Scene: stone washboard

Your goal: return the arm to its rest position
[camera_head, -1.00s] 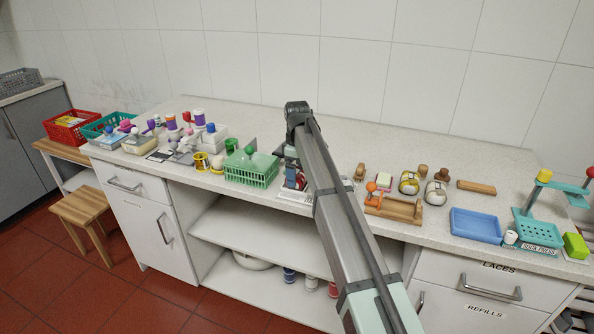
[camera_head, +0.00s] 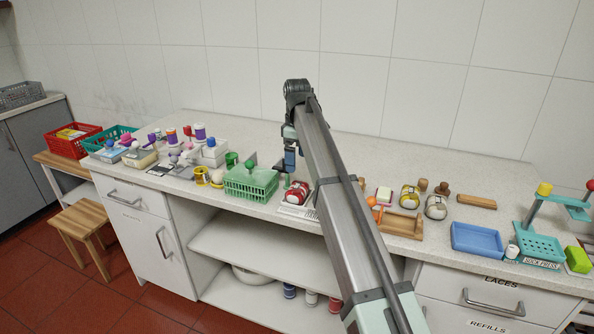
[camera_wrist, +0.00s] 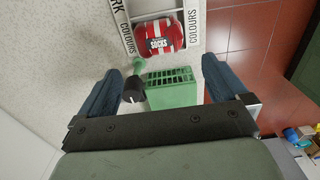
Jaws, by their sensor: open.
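My arm reaches over the counter, and my gripper (camera_head: 290,160) hangs below its far end, partly hidden behind the arm. In the wrist view my gripper (camera_wrist: 160,70) has its two dark blue fingers spread wide, with nothing held between them. A green basket (camera_head: 251,183) stands just left of the bundle and shows between the fingers in the wrist view (camera_wrist: 173,92).
Several spools, pots and small items crowd the counter's left part. Right of my arm are a wooden stand (camera_head: 404,224), rolled bundles, a blue tray (camera_head: 477,240) and a teal press (camera_head: 540,244). The back of the counter (camera_head: 400,155) is bare before the tiled wall.

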